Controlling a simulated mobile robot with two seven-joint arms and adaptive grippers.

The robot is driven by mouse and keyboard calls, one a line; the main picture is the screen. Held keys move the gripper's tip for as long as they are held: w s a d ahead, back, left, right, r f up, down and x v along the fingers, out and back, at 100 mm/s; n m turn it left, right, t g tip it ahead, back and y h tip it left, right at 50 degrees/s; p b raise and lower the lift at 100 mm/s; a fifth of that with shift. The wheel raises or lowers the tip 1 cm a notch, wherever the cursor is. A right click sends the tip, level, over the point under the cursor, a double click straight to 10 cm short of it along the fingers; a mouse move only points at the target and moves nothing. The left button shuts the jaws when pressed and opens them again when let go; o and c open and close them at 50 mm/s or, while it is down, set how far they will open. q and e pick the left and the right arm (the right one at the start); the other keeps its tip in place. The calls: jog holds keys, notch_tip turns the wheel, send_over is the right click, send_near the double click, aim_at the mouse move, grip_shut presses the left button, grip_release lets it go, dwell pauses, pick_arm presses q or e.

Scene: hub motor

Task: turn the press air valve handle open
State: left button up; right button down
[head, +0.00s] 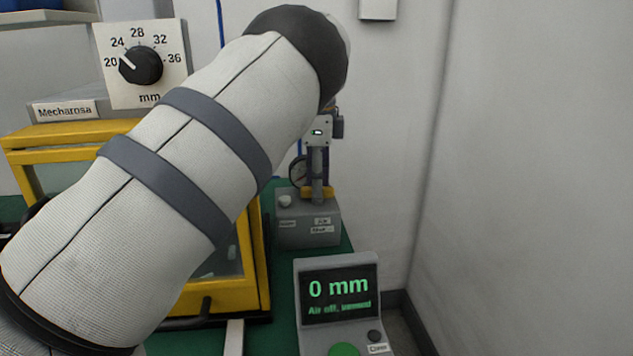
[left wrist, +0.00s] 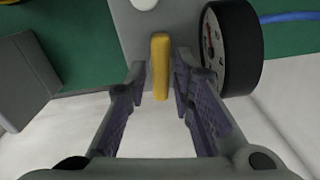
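The press air valve has a yellow handle (head: 328,193), on a grey block (head: 308,224) with small labels. In the left wrist view the handle (left wrist: 160,66) is a yellow bar lying lengthwise between my fingertips. My left gripper (head: 317,180) reaches down over the block in the head view. In the left wrist view the left gripper (left wrist: 157,85) is open, with a finger on each side of the handle and narrow gaps showing. A round pressure gauge (head: 298,172) is right beside it; the gauge (left wrist: 230,46) is close to the right finger. My right gripper is out of view.
A display (head: 339,290) reads "0 mm" and "Air off, vented", with a green button (head: 344,350) below. A yellow-framed press guard (head: 256,260) and a dial (head: 141,66) marked in mm are left. A blue hose (left wrist: 288,17) leaves the gauge. A wall is at right.

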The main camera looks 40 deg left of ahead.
pick_arm(q)
jog(key=shift+f, duration=0.35)
jog(key=shift+c, duration=0.4)
grip_shut()
